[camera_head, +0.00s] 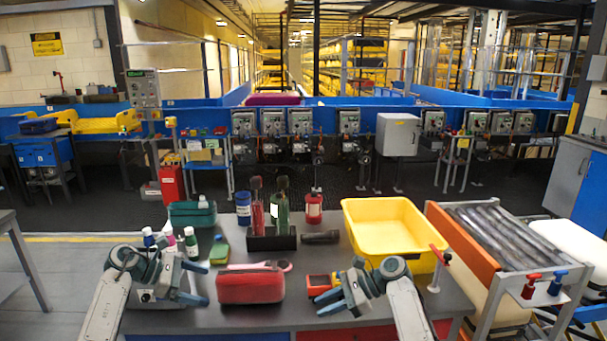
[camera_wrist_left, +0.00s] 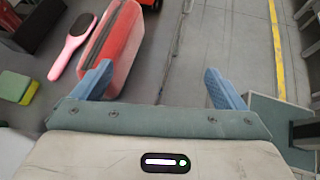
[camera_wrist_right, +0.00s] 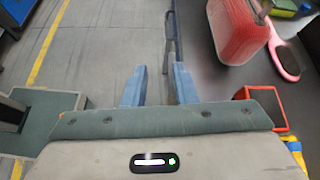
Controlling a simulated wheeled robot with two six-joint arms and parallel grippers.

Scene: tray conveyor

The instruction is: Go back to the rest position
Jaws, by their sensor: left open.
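My left gripper (camera_head: 203,284) is over the left part of the grey table, left of a red case (camera_head: 250,288). Its two blue fingers (camera_wrist_left: 160,85) are wide apart in the left wrist view, with no object held between them. The red case lies near the left finger there. My right gripper (camera_head: 322,304) is over the table's front right part, near a small orange-red box (camera_head: 319,284). In the right wrist view its fingers (camera_wrist_right: 158,85) stand parallel with a narrow empty gap. Both grippers are empty.
On the table (camera_head: 200,319) are a pink brush (camera_head: 284,265), a sponge (camera_head: 219,251), several bottles, a black holder (camera_head: 271,242) and a teal case (camera_head: 192,216). A yellow bin (camera_head: 432,243) sits at the right. A roller conveyor (camera_head: 460,262) stands beyond it.

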